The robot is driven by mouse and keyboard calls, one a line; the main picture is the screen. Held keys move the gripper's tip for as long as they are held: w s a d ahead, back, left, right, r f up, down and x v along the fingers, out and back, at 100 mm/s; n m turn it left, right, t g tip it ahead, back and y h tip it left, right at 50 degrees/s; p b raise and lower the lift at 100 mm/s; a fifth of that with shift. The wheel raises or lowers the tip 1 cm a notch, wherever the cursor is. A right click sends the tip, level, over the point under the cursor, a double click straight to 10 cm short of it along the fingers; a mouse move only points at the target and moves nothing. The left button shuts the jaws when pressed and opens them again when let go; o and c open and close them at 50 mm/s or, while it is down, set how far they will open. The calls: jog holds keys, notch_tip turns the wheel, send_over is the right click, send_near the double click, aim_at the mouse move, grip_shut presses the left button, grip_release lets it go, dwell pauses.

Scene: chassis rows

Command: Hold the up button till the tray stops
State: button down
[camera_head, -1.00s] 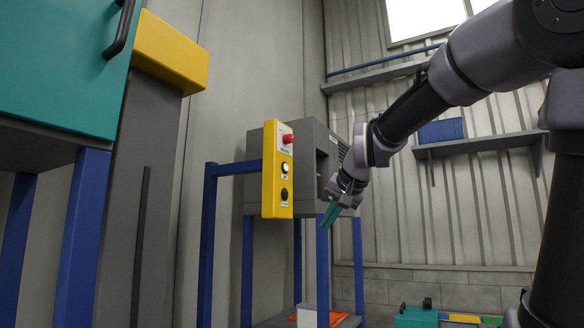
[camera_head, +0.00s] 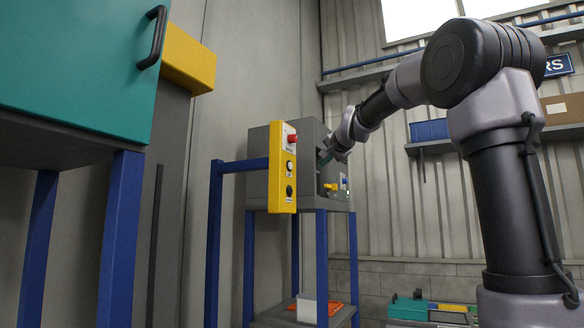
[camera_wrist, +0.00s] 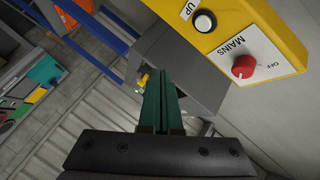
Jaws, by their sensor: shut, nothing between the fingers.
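A yellow control panel (camera_head: 282,180) stands upright on the front of a grey cabinet. The white up button (camera_head: 290,165) is in its middle, below a red mains knob (camera_head: 292,138) and above a black button (camera_head: 289,190). The wrist view also shows the white up button (camera_wrist: 205,21), labelled UP, and the red knob (camera_wrist: 243,67). My gripper (camera_head: 323,158) is shut and empty, to the right of the panel; its green fingers (camera_wrist: 161,78) are apart from the button. I cannot tell which thing is the tray.
The grey cabinet (camera_head: 258,185) is on blue legs, with small yellow and blue parts in its opening. An orange flat item and a white box (camera_head: 307,311) lie on a low shelf below. A teal cabinet (camera_head: 70,70) with a black handle fills the left foreground.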

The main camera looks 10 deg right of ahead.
aim_at(290, 166)
jog(key=shift+a, duration=0.1)
jog(key=w+a, duration=0.5)
jog(key=a, duration=0.2)
jog(key=shift+w+a, duration=0.1)
dwell(2.1)
jog(key=shift+w+a, duration=0.25)
